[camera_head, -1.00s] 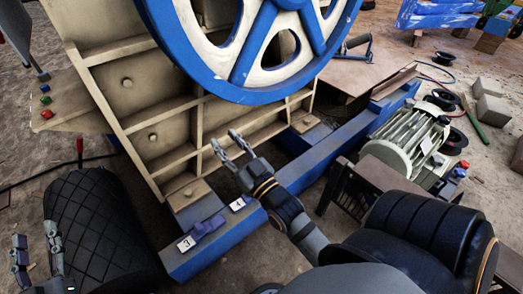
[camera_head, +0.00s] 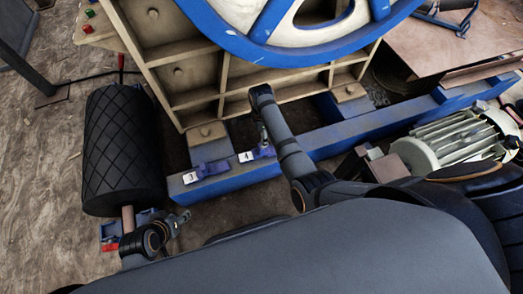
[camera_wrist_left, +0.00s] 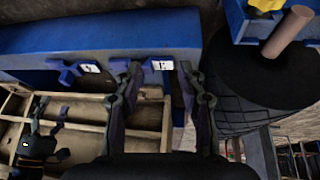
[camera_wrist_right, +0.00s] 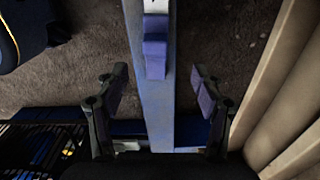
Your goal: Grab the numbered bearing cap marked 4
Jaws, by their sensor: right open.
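The cap marked 4 (camera_head: 265,152) is a small purple-blue piece with a white number tag, on the blue beam (camera_head: 340,134) below the big wheel. The cap marked 3 (camera_head: 212,168) sits to its left.
A black roller with a diamond pattern (camera_head: 120,145) stands at the left. The cream ribbed crusher frame (camera_head: 180,70) and blue-rimmed wheel (camera_head: 290,45) rise behind the caps. A motor (camera_head: 450,140) stands at the right. My grey body fills the bottom.

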